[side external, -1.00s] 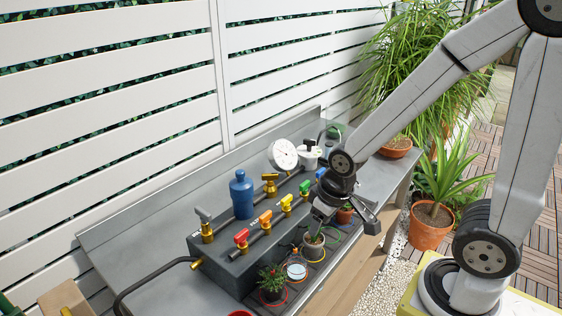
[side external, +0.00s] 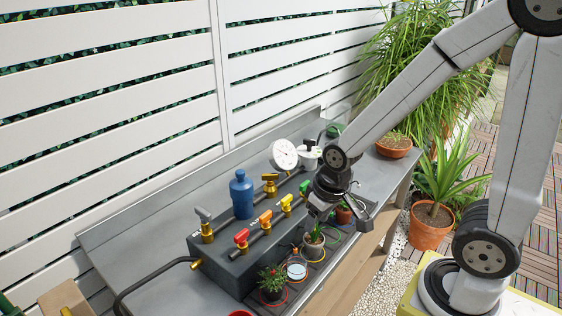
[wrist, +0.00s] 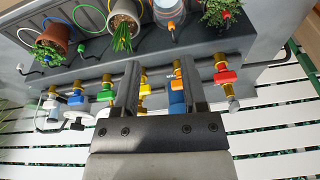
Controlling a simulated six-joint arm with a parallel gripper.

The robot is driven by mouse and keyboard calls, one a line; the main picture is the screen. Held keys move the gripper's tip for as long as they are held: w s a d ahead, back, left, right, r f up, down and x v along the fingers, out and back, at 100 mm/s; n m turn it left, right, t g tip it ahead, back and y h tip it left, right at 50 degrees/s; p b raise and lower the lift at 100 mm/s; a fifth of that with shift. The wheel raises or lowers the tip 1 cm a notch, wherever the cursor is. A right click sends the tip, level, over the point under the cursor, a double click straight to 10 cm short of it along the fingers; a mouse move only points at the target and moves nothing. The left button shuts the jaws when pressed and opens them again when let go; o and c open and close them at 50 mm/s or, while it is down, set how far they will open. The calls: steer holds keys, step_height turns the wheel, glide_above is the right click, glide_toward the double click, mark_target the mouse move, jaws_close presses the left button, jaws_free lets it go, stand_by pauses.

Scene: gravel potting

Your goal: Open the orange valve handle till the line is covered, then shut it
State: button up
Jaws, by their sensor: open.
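The orange valve handle (side external: 265,218) sits on a brass valve on the grey block, between the red and yellow valves. In the wrist view the orange handle (wrist: 177,85) shows close beside my right-hand finger, between the two fingers in the picture. My gripper (wrist: 160,72) is open and holds nothing. In the side view my gripper (side external: 325,208) is above the front of the bench, right of the orange valve and apart from it. A pale cup (side external: 296,271) stands in front of the block; the cup (wrist: 168,14) also shows in the wrist view. Its fill line cannot be made out.
Red (side external: 241,237), yellow (side external: 286,203) and green (side external: 304,187) valves stand close in the same row. A blue canister (side external: 241,196) and a round gauge (side external: 285,154) are behind.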

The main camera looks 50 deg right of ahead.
steer(key=w+d+r+m+g+y, duration=0.1)
steer(key=w+m+g+y, duration=0.1)
steer(key=w+m, duration=0.6)
steer(key=m+y, duration=0.3)
steer(key=m, duration=0.6)
glide_toward(266, 214)
steer(key=shift+w+a+f, duration=0.2)
steer(key=shift+a+f, duration=0.25)
steer(key=shift+f, duration=0.05)
steer(key=shift+h, duration=0.3)
steer(key=shift+x, duration=3.95)
steer(key=shift+s, duration=0.1)
steer(key=shift+r, duration=0.1)
jaws_close()
